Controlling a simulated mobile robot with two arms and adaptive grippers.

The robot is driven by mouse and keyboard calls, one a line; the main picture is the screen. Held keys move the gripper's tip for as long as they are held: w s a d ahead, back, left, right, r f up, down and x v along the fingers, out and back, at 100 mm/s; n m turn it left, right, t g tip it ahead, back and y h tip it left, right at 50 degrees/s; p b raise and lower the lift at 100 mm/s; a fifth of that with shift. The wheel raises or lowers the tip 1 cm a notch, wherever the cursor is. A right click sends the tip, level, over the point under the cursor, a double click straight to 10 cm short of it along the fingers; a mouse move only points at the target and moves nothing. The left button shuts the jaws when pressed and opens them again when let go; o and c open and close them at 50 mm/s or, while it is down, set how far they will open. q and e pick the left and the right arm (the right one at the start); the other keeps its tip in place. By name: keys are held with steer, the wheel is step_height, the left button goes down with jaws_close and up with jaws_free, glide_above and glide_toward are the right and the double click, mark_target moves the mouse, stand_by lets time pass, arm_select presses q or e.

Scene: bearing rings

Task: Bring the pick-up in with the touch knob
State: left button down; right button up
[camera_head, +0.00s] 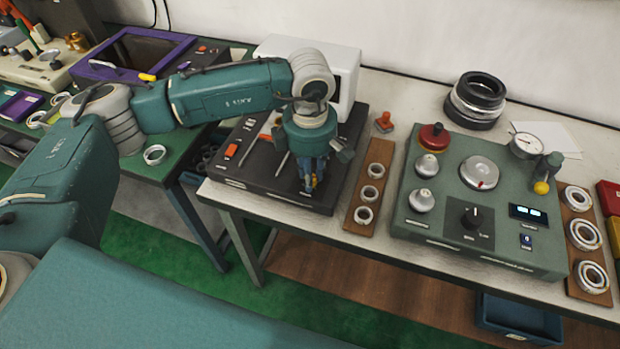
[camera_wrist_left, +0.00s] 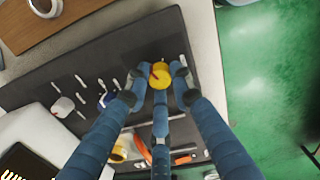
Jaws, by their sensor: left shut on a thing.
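My left gripper (camera_head: 309,186) points down over the black instrument (camera_head: 240,176) on the white table. In the left wrist view its blue fingers (camera_wrist_left: 160,84) are closed around a yellow knob (camera_wrist_left: 160,75) with a red mark on top. The knob stands on the black panel (camera_wrist_left: 125,65) near one edge. In the head view the fingers hide most of it. Which part is the pick-up, and whether it touches a ring, I cannot tell. My right gripper is in neither view.
A wooden strip with several rings (camera_head: 371,170) lies right of the instrument. Beyond it stands a green tester (camera_head: 420,232) with knobs and a dial gauge (camera_head: 524,145). A white box (camera_head: 345,62) stands behind my left wrist. A red-orange stamp-like piece (camera_head: 384,122) stands nearby.

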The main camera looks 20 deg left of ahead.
arm_select(q)
steer(key=shift+w+d+r, duration=0.1)
stand_by(0.5)
steer(key=c, duration=1.5)
jaws_free()
steer(key=r, duration=1.2)
steer(key=shift+s+d, duration=0.1)
steer(key=shift+s, duration=0.2)
steer(key=shift+f, duration=0.1)
